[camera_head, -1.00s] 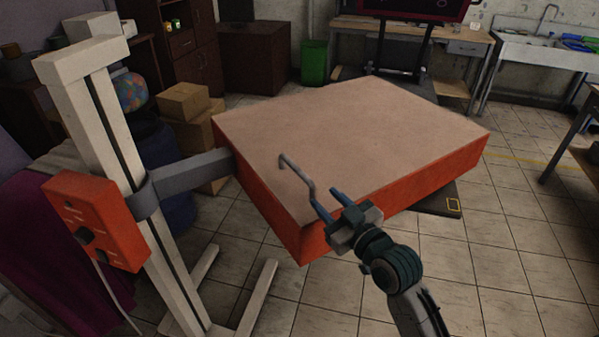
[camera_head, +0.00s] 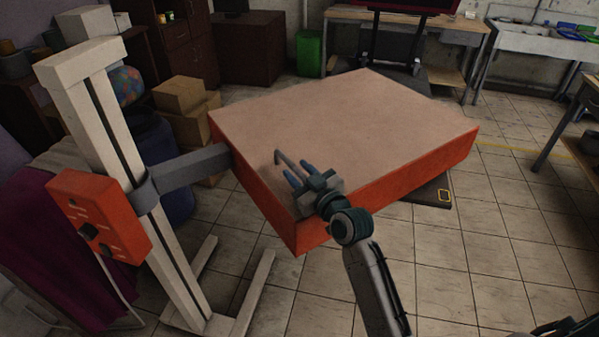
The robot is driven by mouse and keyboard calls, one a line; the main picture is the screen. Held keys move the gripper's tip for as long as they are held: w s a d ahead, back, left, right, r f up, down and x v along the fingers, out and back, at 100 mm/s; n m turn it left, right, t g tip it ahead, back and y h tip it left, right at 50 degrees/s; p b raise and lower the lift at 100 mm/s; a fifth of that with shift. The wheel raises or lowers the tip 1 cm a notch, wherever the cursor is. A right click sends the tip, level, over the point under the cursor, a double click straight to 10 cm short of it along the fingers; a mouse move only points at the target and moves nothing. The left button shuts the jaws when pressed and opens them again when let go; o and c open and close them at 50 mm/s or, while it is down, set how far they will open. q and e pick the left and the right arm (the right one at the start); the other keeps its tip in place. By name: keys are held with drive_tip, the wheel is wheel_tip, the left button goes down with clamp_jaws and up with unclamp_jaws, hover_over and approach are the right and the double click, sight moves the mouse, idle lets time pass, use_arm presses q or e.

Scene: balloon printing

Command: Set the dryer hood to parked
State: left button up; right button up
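The dryer hood (camera_head: 340,115) is a wide flat box with a pinkish-tan top and orange sides. A grey arm (camera_head: 192,170) joins it to a white upright stand (camera_head: 108,140) on the left. A thin bent grey handle (camera_head: 281,158) rises near the hood's front left corner. My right gripper (camera_head: 299,174) is at the handle, over the hood's front edge. Its two blue fingers are apart, one on either side of the handle's near part as seen from here. The lower end of the handle is hidden by the gripper; contact cannot be told. My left gripper is not in view.
An orange control box (camera_head: 98,215) with dark knobs sits on the stand. The stand's white feet (camera_head: 255,295) spread over the tiled floor. Cardboard boxes (camera_head: 182,97) stand behind the hood's arm. A dark base (camera_head: 430,193) lies under the hood.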

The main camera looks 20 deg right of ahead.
clamp_jaws()
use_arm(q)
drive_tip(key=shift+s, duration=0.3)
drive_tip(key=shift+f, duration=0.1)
use_arm(e)
drive_tip(key=shift+w, duration=0.1)
